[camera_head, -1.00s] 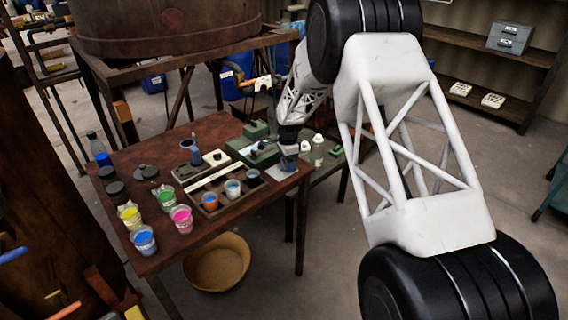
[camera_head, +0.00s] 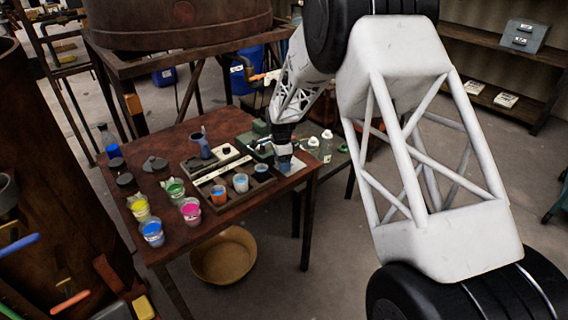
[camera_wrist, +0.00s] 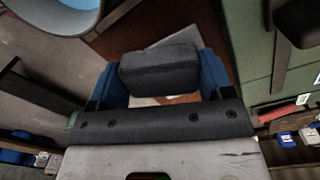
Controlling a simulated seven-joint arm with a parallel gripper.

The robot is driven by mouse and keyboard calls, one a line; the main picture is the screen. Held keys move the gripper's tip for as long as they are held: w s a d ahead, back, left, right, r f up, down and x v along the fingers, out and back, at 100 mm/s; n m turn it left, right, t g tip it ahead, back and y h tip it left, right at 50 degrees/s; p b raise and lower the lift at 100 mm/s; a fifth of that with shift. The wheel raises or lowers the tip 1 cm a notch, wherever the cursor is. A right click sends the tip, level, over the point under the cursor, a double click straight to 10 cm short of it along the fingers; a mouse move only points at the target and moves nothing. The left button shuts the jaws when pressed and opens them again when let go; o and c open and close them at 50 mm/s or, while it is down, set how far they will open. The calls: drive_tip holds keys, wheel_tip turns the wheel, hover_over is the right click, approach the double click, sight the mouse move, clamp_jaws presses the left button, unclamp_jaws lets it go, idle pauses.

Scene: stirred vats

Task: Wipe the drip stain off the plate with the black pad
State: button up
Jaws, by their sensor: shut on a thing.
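The black pad (camera_wrist: 160,72) is a dark block held between the blue fingers of my gripper (camera_wrist: 163,80), which is shut on it. The pale plate (camera_head: 297,166) lies at the right corner of the brown table, and my gripper (camera_head: 284,164) is low over its left part. In the wrist view the plate (camera_wrist: 182,38) shows beyond and beneath the pad. I cannot tell whether the pad touches it. I cannot make out the drip stain; the pad and gripper hide part of the plate.
A tray (camera_head: 228,204) with small cups stands left of the plate, close to my gripper. Open paint cups (camera_head: 152,233) stand near the table's front left. White bottles (camera_head: 326,146) and a green case (camera_head: 254,138) are close behind. A bowl (camera_head: 222,256) is on the floor.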

drive_tip(key=shift+w+r, duration=0.1)
drive_tip(key=shift+r, duration=3.3)
drive_tip(key=shift+w+d+f, duration=0.15)
drive_tip(key=shift+w+d, duration=1.2)
drive_tip(key=shift+f, duration=0.1)
